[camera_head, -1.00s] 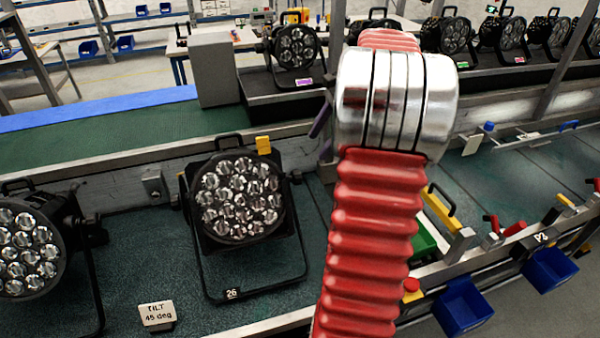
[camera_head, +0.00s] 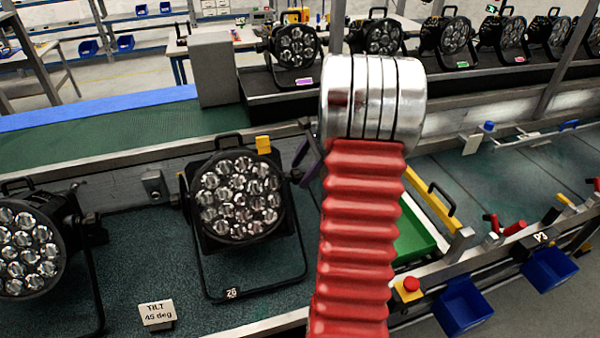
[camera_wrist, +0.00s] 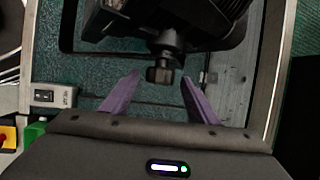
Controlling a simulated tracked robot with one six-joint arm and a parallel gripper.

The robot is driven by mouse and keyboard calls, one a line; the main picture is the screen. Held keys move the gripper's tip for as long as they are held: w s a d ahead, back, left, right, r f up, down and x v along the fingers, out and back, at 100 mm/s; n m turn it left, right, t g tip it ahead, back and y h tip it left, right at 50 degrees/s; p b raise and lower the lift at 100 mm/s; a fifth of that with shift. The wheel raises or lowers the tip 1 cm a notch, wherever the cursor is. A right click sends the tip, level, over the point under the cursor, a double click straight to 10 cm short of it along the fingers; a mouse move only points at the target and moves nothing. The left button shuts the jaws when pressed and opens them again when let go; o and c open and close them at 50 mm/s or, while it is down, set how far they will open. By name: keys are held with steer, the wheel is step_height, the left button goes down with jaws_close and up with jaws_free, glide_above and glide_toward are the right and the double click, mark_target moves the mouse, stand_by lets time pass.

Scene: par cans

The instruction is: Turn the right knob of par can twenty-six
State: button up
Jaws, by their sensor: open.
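Par can twenty-six (camera_head: 240,198) stands on the green bench mat in its black bracket, with label 26 at the bracket's foot and its lamp face toward the head camera. In the wrist view its dark body (camera_wrist: 165,22) is at the top. The black right knob (camera_wrist: 160,72) sticks out from it toward my gripper. My gripper (camera_wrist: 160,88) is open, with one purple finger on each side of the knob and a gap to both. In the head view my gripper (camera_head: 305,160) shows partly beside the can's right side, and my red arm hides the area behind it.
Another par can (camera_head: 28,250) stands at the left. A sign (camera_head: 157,313) reads TILT 45 deg. A green tray (camera_head: 412,235) and a red button on a yellow box (camera_head: 408,290) lie right of my arm. More par cans (camera_head: 296,48) line the back shelf.

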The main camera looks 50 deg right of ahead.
steer(key=shift+w+a+f, duration=0.2)
steer(key=shift+w+f, duration=0.05)
steer(key=shift+f, duration=0.4)
steer(key=shift+c, duration=0.4)
steer(key=c, duration=1)
steer(key=shift+o, duration=0.2)
